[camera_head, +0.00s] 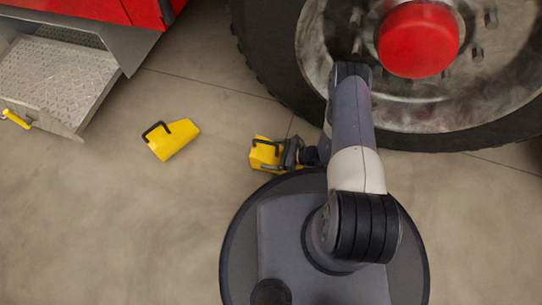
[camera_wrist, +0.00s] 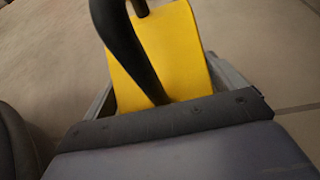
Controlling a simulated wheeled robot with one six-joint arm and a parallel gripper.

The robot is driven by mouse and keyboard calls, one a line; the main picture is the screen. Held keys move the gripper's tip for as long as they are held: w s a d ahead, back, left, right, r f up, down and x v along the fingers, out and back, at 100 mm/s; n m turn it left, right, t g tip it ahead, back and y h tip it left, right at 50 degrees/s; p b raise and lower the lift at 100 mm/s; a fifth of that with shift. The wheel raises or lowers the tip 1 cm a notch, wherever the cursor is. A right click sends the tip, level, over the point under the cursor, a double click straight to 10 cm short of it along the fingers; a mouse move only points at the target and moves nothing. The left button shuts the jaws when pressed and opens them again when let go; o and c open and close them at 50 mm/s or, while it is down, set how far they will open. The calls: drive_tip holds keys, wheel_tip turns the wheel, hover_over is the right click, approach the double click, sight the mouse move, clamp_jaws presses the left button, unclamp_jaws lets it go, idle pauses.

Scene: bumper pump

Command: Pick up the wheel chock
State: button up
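One yellow wheel chock (camera_head: 264,155) with a black handle is at my gripper (camera_head: 296,153), beside my base in the head view. In the wrist view the yellow chock (camera_wrist: 172,52) fills the space ahead of the gripper (camera_wrist: 160,75). Its black handle (camera_wrist: 126,48) curves across it toward me. The grey fingers are spread wide, one at each side of the chock. The fingertips are partly hidden by it, and firm contact does not show. A second yellow chock (camera_head: 175,140) with a black handle lies on the floor farther left.
A large tire (camera_head: 275,65) with a red hub (camera_head: 418,40) stands at the upper right, close to my arm. A red vehicle body (camera_head: 100,8) and a metal step (camera_head: 55,80) are at the upper left. The concrete floor at lower left is clear.

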drive_tip(key=c, duration=1.5)
drive_tip(key=shift+r, duration=0.1)
drive_tip(key=shift+c, duration=0.2)
